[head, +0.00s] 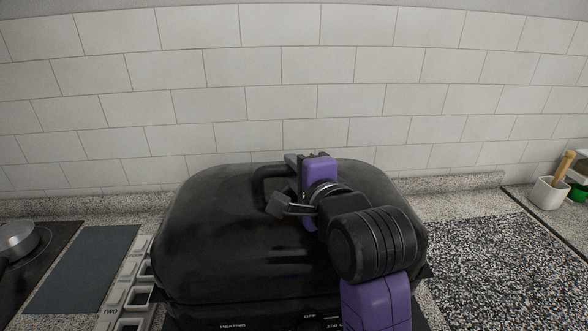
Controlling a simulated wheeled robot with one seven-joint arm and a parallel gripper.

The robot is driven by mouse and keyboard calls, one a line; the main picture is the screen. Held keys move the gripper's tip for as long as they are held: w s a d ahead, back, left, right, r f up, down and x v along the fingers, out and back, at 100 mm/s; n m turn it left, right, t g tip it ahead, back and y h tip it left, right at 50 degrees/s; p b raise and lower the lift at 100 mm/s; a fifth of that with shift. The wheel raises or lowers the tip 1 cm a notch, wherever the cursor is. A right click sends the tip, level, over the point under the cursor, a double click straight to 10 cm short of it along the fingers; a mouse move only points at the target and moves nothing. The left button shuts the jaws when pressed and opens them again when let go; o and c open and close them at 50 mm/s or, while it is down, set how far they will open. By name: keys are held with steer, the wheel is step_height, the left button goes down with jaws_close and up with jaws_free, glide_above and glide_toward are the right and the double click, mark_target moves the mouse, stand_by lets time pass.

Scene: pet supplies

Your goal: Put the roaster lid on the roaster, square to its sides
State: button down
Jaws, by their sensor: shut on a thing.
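The roaster lid (215,225) is a large black domed cover with a raised handle (262,186) on top. It lies over the roaster (262,316), whose dark front with small white lettering shows at the bottom of the head view. The lid's sides look roughly in line with the roaster's. I cannot tell whether the lid rests on the rim or hangs just above it. My gripper (288,183) is shut on the lid's handle, at its right part. My arm hides the lid's right front part, and the lid hides most of the roaster.
A tiled wall stands close behind. At left are a pot (17,240) on a dark hob, a dark grey mat (82,268) and a light grey slotted tray (122,294). At right are a speckled mat (500,268) and a white pot (548,193) with a wooden handle.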

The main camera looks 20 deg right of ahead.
steer(key=shift+r, duration=0.15)
steer(key=c, duration=1.2)
jaws_free()
steer(key=shift+c, duration=0.2)
steer(key=shift+o, duration=0.5)
steer(key=shift+f, duration=0.3)
steer(key=v, duration=0.8)
steer(key=shift+r, duration=0.15)
